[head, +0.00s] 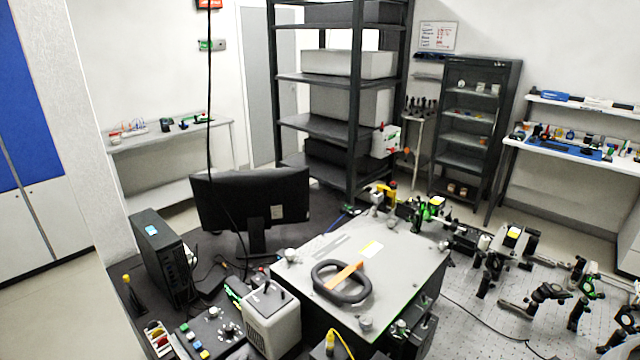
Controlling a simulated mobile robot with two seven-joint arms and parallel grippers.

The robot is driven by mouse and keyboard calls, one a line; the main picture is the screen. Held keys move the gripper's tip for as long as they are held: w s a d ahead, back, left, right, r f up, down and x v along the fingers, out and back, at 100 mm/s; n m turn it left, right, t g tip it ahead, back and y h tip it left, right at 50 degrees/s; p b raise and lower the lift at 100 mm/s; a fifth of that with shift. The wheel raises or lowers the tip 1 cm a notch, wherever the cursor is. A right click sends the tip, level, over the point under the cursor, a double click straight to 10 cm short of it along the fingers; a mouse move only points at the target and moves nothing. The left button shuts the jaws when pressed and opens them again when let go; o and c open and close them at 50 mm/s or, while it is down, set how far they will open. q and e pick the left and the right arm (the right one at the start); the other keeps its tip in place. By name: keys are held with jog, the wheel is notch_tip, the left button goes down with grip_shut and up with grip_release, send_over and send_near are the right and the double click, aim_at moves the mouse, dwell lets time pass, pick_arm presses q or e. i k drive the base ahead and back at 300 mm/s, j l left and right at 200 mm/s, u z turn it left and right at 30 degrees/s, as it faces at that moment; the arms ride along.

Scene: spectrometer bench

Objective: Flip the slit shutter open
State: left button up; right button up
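A large box with a flat grey-green lid (400,262), likely the spectrometer, stands in the middle front of the bench. Neither of my grippers is in view.
A monitor (250,200), a black computer case (160,258) and a pale grey unit (271,318) stand left of the box. Optical mounts, such as one at the right (547,294), crowd the perforated bench top (470,325). A dark cable hangs down in front of the monitor.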

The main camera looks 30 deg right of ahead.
aim_at(429, 315)
jog(key=z, duration=1.55)
